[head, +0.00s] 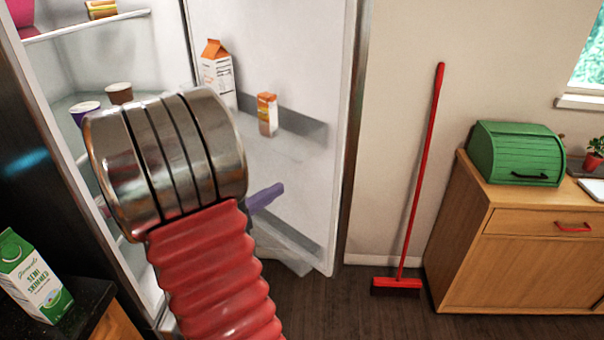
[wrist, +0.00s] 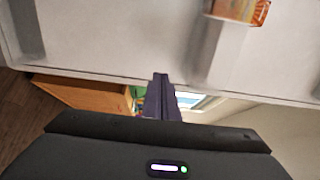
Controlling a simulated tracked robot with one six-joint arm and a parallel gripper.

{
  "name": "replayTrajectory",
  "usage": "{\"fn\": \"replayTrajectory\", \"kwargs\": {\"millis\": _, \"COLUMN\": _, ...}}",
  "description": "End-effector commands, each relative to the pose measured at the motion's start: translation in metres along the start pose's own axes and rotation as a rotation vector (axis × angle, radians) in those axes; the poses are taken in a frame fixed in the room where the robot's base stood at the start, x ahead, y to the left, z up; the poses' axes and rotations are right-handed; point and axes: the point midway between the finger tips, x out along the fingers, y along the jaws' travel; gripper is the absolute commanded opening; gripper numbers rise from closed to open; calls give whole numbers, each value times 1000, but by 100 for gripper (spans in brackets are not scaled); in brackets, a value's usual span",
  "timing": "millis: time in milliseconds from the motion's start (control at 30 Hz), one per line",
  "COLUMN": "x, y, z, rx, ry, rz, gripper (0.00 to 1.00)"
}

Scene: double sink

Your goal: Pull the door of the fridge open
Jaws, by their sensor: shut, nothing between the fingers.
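The fridge door (head: 285,50) stands wide open in the head view, its white inner side facing me. The open fridge (head: 75,65) is on the left. My gripper (head: 280,188) shows as a purple tip beside the inner side of the door, mostly hidden behind my red and metal arm. In the wrist view, the dark fingers of my gripper (wrist: 161,76) are together and empty, at the edge of the door (wrist: 110,35). I cannot tell if they touch it. The door's outer side and handle are hidden.
Cartons (head: 216,72) stand on the door shelf, and tubs (head: 119,93) inside the fridge. A red broom (head: 424,150) leans on the wall right of the door. A wooden cabinet (head: 515,260) is farther right. A milk carton (head: 35,285) stands on the left counter.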

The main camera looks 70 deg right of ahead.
Motion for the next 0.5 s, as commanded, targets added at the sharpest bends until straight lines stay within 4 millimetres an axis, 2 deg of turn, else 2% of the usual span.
{"fn": "replayTrajectory", "kwargs": {"millis": 267, "x": 17, "y": 0, "z": 0, "rx": 0, "ry": 2, "rz": -1, "gripper": 0}}
{"fn": "replayTrajectory", "kwargs": {"millis": 500, "x": 46, "y": 0, "z": -1, "rx": -1, "ry": 3, "rz": 0, "gripper": 0}}
